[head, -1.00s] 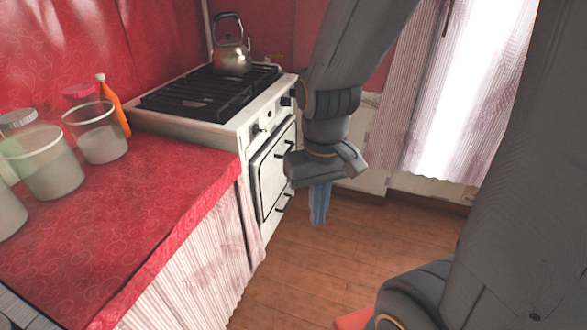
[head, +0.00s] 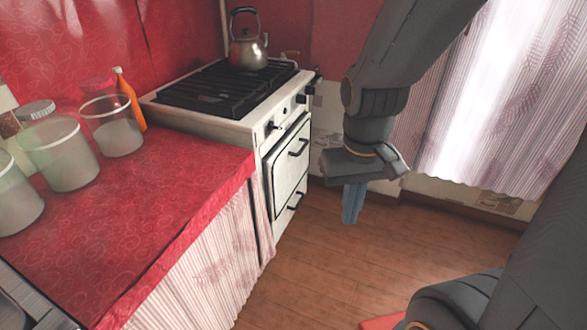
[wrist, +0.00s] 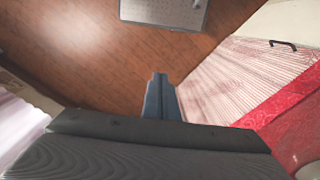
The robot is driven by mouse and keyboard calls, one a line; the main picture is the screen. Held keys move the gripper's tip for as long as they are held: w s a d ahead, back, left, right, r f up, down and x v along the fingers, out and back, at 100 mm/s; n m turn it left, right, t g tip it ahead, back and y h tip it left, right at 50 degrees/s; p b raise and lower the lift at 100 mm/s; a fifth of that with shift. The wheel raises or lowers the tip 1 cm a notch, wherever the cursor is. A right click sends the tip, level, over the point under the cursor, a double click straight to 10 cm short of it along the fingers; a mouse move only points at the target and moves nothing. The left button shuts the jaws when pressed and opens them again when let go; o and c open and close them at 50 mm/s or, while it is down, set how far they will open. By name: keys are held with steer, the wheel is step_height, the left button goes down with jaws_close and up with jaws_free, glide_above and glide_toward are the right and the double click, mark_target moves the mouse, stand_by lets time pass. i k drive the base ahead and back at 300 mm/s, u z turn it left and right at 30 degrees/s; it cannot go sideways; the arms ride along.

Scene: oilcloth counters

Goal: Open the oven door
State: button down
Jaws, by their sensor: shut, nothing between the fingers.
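The white oven (head: 262,142) stands at the end of the red counter in the head view. Its door (head: 288,165) looks closed, with a dark handle (head: 299,148) near its top edge. A second dark handle (head: 296,201) sits lower on the front. My gripper (head: 351,216) points down over the wooden floor, to the right of the oven front and apart from it. Its blue fingers are together and hold nothing. In the wrist view the shut fingers (wrist: 160,82) show over the floor; the oven door is not clearly identifiable there.
A kettle (head: 248,45) stands on the black stove grates (head: 227,87). Several jars and an orange bottle (head: 130,98) stand on the red counter (head: 140,200). A curtained window (head: 500,90) is at right. The floor (head: 330,250) before the oven is clear.

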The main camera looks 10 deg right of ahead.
mark_target(286, 165)
steer(key=z, duration=0.45)
steer(key=k, duration=0.5)
steer(key=z, duration=0.25)
steer(key=i, duration=0.95)
steer(key=u, duration=0.75)
